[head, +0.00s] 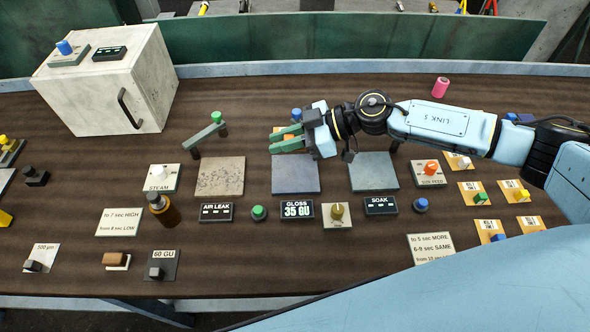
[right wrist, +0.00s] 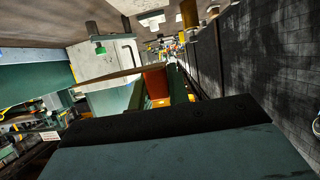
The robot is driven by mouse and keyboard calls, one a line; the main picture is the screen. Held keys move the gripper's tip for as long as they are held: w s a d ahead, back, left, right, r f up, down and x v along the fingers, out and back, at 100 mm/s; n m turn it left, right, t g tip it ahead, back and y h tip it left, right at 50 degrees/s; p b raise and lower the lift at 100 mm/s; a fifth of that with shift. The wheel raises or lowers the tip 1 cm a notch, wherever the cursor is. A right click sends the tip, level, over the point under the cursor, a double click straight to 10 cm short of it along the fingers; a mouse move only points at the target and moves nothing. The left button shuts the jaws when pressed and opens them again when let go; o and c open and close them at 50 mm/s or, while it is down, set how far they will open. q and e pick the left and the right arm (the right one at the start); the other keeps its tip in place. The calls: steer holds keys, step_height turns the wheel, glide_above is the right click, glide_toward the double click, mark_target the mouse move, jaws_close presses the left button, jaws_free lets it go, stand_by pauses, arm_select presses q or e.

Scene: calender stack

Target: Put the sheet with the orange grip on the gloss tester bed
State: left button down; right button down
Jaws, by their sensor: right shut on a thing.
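My right gripper (head: 288,138) reaches in from the right over the dark table, its green fingers shut on a small orange grip. The orange grip (right wrist: 155,82) also shows between the fingers in the right wrist view. A thin brown strip (right wrist: 108,78) beside it may be the sheet's edge; most of the sheet is hidden. The gripper is just behind the blue-grey gloss tester bed (head: 296,178), which has a GLOSS display (head: 297,209) reading 35 GU in front of it. I cannot tell the sheet's height above the bed. My left gripper is not in view.
A speckled plate (head: 219,178) lies left of the bed and another blue-grey plate (head: 373,174) right of it. Several tan cards with coloured grips lie at the right.

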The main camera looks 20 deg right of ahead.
steer(key=b, duration=0.2)
glide_above(289, 181)
step_height(289, 181, down, 7)
steer(key=shift+w+r, duration=0.1)
steer(key=shift+f+b, duration=0.3)
steer(key=shift+f, duration=1.5)
steer(key=shift+f, duration=0.15)
steer(key=shift+f, duration=0.45)
steer(key=c, duration=1.3)
jaws_free()
steer(key=shift+c, duration=0.2)
steer(key=shift+r, duration=0.2)
steer(key=v, duration=1.2)
steer(key=shift+r, duration=0.35)
